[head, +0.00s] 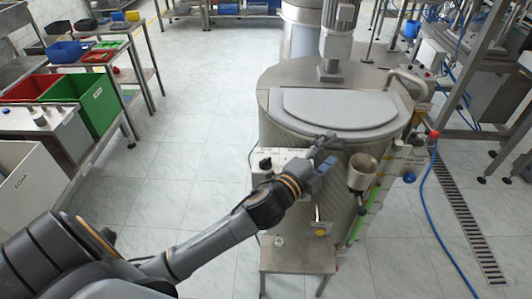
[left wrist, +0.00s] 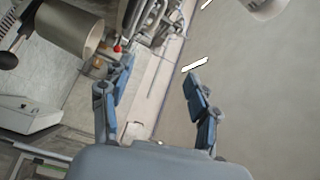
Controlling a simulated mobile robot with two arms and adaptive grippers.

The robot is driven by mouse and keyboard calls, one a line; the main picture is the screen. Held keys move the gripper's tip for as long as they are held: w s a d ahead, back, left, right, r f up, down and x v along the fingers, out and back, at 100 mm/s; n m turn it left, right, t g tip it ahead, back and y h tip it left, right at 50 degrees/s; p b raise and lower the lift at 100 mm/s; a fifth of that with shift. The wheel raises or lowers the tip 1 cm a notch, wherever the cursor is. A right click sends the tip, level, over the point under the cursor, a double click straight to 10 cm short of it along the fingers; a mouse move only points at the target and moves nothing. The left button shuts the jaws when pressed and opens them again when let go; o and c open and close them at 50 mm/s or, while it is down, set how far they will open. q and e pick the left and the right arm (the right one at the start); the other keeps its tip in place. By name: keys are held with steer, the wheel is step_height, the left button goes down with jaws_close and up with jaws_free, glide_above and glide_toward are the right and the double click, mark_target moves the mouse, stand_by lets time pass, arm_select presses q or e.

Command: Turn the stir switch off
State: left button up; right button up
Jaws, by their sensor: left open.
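The control box (head: 284,159) is a pale box on the front of the steel tank, with a black knob (head: 265,163) on its left part. Its labels are too small to read, so I cannot tell which control is the stir switch or how it is set. My left gripper (head: 325,166) is at the right end of the box, and the arm and gripper hide part of the box front. In the left wrist view the gripper (left wrist: 158,84) is open with nothing between its blue fingers. My right gripper is not in view.
The tank (head: 290,125) has a grey lid (head: 340,108) and a motor on top. A steel funnel cup (head: 362,170) sticks out right of my left gripper. A blue hose (head: 430,215) lies on the floor at right. Red and green bins (head: 95,100) stand at left.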

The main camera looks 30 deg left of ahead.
arm_select(q)
steer(key=w+d+r+m+h, duration=0.3)
steer(key=d+r+m+h, duration=0.35)
steer(key=m, duration=0.55)
steer(key=m+g+y, duration=0.6)
steer(key=m+g, duration=1.3)
steer(key=m, duration=0.8)
glide_toward(265, 159)
steer(key=shift+h, duration=0.25)
steer(key=p+x, duration=0.4)
steer(key=x, duration=0.3)
steer(key=shift+a+f, duration=0.1)
steer(key=shift+x, duration=0.75)
steer(key=c, duration=1.2)
